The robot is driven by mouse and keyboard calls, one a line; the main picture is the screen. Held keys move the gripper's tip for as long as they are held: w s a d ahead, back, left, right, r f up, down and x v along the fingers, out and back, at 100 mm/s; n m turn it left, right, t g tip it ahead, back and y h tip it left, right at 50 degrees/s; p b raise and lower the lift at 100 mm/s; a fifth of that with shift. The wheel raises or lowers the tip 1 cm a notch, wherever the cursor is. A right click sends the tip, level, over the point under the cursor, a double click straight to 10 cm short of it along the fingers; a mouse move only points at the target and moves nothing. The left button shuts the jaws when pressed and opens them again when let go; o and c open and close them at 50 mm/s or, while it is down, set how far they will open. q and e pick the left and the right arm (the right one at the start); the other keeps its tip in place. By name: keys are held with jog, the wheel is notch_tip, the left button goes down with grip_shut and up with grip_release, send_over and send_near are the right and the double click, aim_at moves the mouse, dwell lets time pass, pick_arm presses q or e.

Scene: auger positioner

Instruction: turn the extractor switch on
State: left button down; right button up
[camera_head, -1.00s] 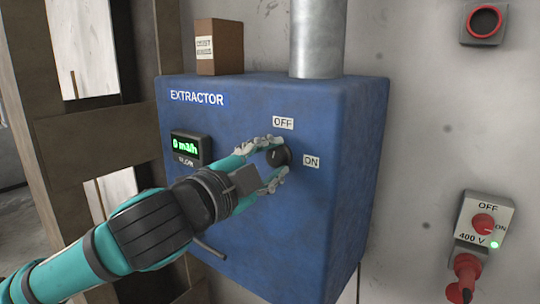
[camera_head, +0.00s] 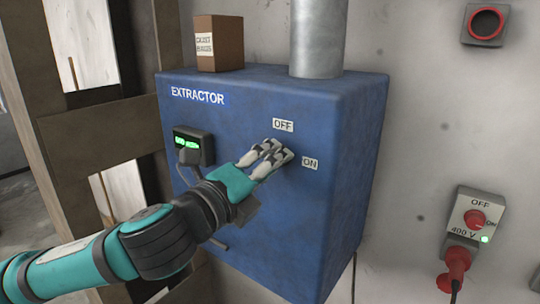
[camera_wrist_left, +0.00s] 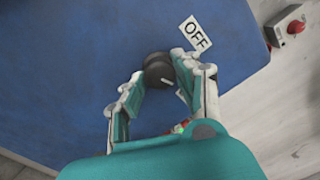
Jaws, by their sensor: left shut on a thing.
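The extractor is a blue box (camera_head: 300,220) on the wall, with an OFF label (camera_head: 283,125) and an ON label (camera_head: 310,163) on its front. My left gripper (camera_head: 281,154) is at the switch between these labels, its fingers hiding the knob in the head view. In the left wrist view the dark round knob (camera_wrist_left: 156,68) sits between the fingertips, with a pale mark (camera_wrist_left: 167,82) on the side away from the OFF label (camera_wrist_left: 194,34). The gripper is shut on it. The green-lit display (camera_head: 187,142) shows a reading too small to read surely. My right gripper is not in view.
A brown carton (camera_head: 219,44) and a metal duct (camera_head: 317,38) stand on top of the box. A 400 V switch unit (camera_head: 476,222) with a red knob, green light and red plug is on the wall at right. A red-ringed fitting (camera_head: 486,24) is above it.

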pick_arm(q)
jog(key=shift+m+p, duration=0.75)
jog(key=shift+m, duration=1.15)
jog(key=shift+f, duration=0.1)
jog(key=c, duration=0.9)
grip_release()
jog(key=shift+c, duration=0.2)
jog(key=v, duration=0.7)
jog(key=shift+a, duration=0.2)
